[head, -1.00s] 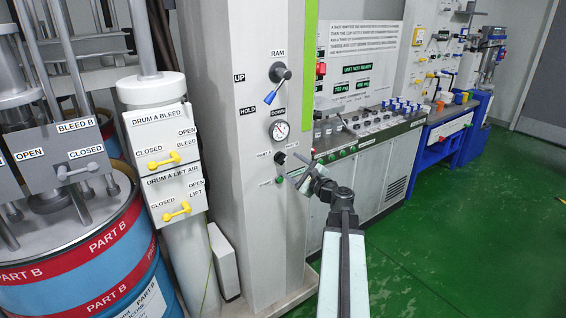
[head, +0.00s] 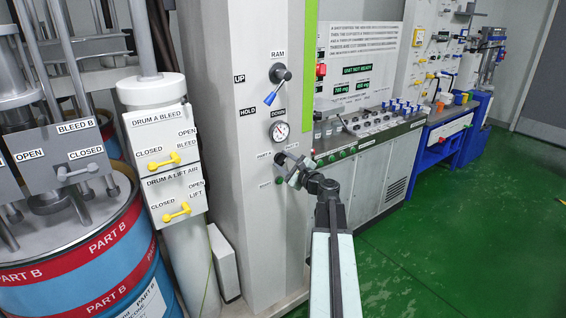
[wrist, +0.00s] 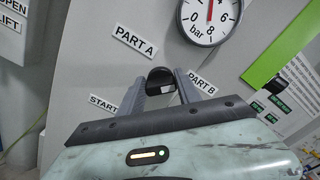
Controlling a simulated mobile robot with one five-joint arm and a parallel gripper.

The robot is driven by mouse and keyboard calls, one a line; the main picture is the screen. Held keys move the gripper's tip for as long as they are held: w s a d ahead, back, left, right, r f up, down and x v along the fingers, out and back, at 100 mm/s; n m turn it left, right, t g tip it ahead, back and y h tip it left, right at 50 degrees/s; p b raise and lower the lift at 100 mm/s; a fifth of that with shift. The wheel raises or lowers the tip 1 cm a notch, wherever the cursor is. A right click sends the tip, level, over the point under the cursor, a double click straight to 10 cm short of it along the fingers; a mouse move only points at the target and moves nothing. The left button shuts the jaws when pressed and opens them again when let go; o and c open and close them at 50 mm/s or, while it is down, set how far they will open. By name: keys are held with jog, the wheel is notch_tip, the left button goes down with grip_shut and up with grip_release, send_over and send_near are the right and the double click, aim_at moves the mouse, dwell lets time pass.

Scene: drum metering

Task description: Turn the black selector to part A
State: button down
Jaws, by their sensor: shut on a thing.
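The black selector (wrist: 160,80) is a small round knob on the grey column, between the PART A label (wrist: 134,40) and the PART B label (wrist: 202,84) in the wrist view. My gripper (wrist: 165,84) has its two fingers on either side of the selector, shut on it. In the head view the selector (head: 280,159) shows at the tip of my gripper (head: 287,166), beside the PART A label. My gripper hides part of the panel there, and which way the selector points is hard to tell.
A pressure gauge (head: 280,131) sits just above the selector, and the blue RAM lever (head: 276,91) is higher up. A green START button (head: 280,181) is just below. The control console (head: 372,155) stands to the right. The green floor (head: 450,220) is clear.

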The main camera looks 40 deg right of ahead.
jog(key=shift+n, duration=0.3)
jog(key=n, duration=0.4)
jog(key=shift+f, duration=0.1)
jog(key=n, duration=0.4)
jog(key=shift+a+f, duration=0.1)
jog(key=shift+f, duration=0.05)
jog(key=n, duration=0.5)
jog(key=shift+f+b, duration=0.15)
jog(key=shift+b, duration=0.2)
jog(key=n, duration=0.4)
jog(key=shift+f, duration=0.1)
jog(key=shift+n, duration=0.3)
jog(key=c, duration=0.8)
grip_release()
jog(key=shift+c, duration=0.2)
